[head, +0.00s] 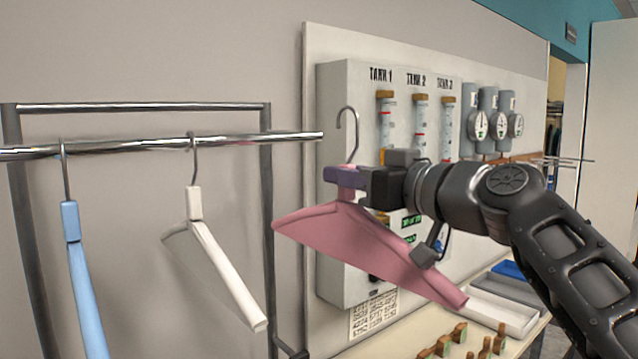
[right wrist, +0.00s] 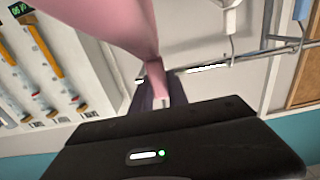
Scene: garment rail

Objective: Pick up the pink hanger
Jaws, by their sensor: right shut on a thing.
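The pink hanger (head: 355,240) is in the air just right of the rail's free end in the head view, its metal hook pointing up. My right gripper (head: 345,178) is shut on the hanger's neck, just below the hook. The hook is off the rail, with a gap between them. In the right wrist view the pink hanger (right wrist: 115,20) runs up from between the fingers (right wrist: 155,92). My left gripper is not in view.
The metal rail (head: 110,146) carries a blue hanger (head: 82,270) and a white hanger (head: 215,255). A panel with tank gauges (head: 350,90) stands behind the pink hanger. A table with trays (head: 500,312) and small wooden blocks (head: 460,333) is at the lower right.

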